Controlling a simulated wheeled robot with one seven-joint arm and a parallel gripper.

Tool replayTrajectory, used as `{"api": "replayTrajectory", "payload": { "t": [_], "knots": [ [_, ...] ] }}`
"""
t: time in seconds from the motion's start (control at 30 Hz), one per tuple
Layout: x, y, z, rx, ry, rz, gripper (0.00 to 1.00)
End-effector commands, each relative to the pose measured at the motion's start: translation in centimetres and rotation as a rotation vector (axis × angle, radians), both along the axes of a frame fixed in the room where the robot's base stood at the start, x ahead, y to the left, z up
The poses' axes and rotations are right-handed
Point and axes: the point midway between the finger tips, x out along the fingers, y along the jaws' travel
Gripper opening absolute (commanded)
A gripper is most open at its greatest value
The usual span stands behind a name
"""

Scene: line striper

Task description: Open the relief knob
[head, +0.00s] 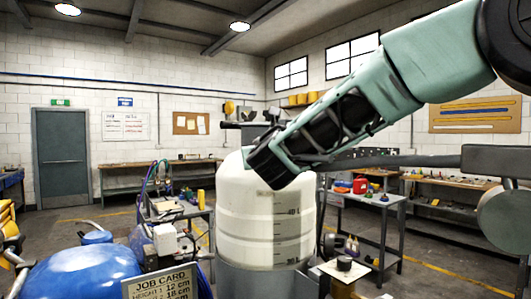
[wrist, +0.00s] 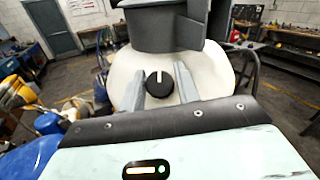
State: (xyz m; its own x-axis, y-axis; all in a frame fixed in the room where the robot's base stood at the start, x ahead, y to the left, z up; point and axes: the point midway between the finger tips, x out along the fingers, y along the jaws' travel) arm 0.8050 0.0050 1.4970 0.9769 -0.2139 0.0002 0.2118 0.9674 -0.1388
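The relief knob (wrist: 159,84) is round and black with a white line pointing up in the wrist view. My gripper (wrist: 162,88) is open, with one pale grey finger on each side of the knob. I cannot tell whether either finger touches it. The knob appears against a white tank (wrist: 120,72). In the head view the tank (head: 262,225) stands upright in the middle, with level marks on its side. My arm reaches over its top from the right and hides the knob and my fingertips there.
A dark grey cylindrical part (wrist: 165,28) with a flat plate rises behind the knob. A blue rounded body (head: 85,272) and a job card (head: 160,285) are at lower left. A bar with a grey block (head: 495,160) is at right. Workbenches line the walls.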

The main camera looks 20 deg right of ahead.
Motion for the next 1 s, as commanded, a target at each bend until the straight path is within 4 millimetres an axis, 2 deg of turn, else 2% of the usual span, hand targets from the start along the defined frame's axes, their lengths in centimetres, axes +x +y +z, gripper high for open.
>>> {"api": "replayTrajectory", "payload": {
  "t": [0.03,0.1,0.57,1.0],
  "knots": [
    [-0.02,0.01,0.0,0.0,0.0,0.0,0.18],
    [-0.02,0.01,0.0,0.0,0.0,0.0,0.04],
    [0.01,0.08,-0.23,0.064,-0.019,-0.058,0.04],
    [0.04,0.13,-0.21,0.331,-0.102,-0.304,0.04]
  ]
}}
